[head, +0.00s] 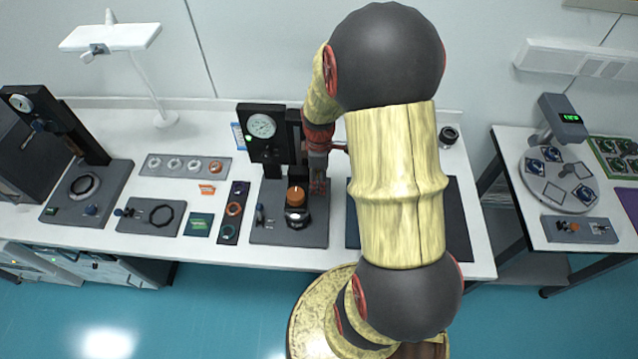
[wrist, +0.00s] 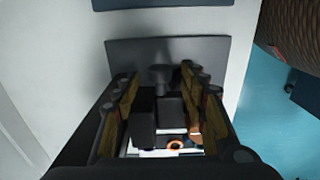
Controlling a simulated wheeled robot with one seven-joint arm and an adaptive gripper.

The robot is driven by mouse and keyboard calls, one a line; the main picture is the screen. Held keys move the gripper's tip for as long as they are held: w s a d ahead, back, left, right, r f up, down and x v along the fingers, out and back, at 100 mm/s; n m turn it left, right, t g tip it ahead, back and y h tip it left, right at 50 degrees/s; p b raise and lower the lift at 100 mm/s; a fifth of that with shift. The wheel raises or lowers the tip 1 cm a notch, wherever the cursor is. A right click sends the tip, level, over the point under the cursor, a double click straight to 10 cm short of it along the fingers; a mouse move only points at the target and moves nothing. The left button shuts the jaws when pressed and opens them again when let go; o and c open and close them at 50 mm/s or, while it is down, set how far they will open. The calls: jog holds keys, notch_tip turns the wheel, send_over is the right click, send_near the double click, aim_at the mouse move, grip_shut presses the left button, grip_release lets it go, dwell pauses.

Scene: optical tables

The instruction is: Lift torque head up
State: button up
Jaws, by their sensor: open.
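The torque stand is in the middle of the bench in the head view. Its dark torque head (head: 262,133) carries a round white dial and a small green light. Below it, an orange-capped round piece (head: 296,197) stands on the dark base plate (head: 275,233). My gripper (head: 319,184) points down beside the stand's column, to the right of the orange cap. In the wrist view my gripper (wrist: 164,108) is open, with dark blocks (wrist: 171,116) showing between its fingers. I cannot tell whether the fingers touch them. My arm hides part of the stand's right side.
To the left are a flat tray of rings (head: 185,166), a dark strip with rings (head: 232,212) and another gauge stand (head: 90,150). A dark mat (head: 458,220) lies right, partly behind my arm. A second table (head: 525,235) stands farther right.

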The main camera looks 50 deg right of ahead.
jog(key=shift+f, duration=0.8)
jog(key=c, duration=0.3)
jog(key=c, duration=0.8)
grip_shut()
